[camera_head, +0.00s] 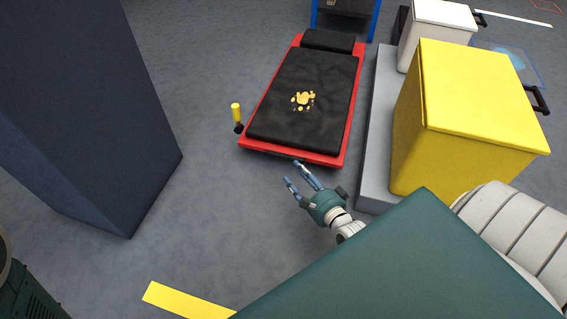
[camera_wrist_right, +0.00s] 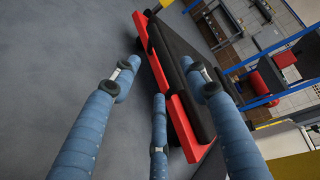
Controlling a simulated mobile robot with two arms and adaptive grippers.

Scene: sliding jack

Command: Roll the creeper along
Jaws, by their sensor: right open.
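The creeper (camera_head: 320,95) is a red frame with a black padded top, a black headrest at its far end and a yellow mark on the pad. It lies on the grey floor in the middle of the head view. A yellow handle (camera_head: 236,113) stands upright at its near left corner. My right gripper (camera_head: 301,174) is open and empty, just short of the creeper's near edge, apparently apart from it. In the right wrist view, the creeper's red edge (camera_wrist_right: 177,107) shows beyond and between the spread blue fingers. My left gripper is out of view.
A grey platform (camera_head: 377,135) right of the creeper bears a yellow box (camera_head: 470,110) and a white box (camera_head: 437,30). A tall dark block (camera_head: 90,100) stands left. A blue-framed rack (camera_head: 346,18) is behind the creeper. A yellow strip (camera_head: 188,300) marks the floor.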

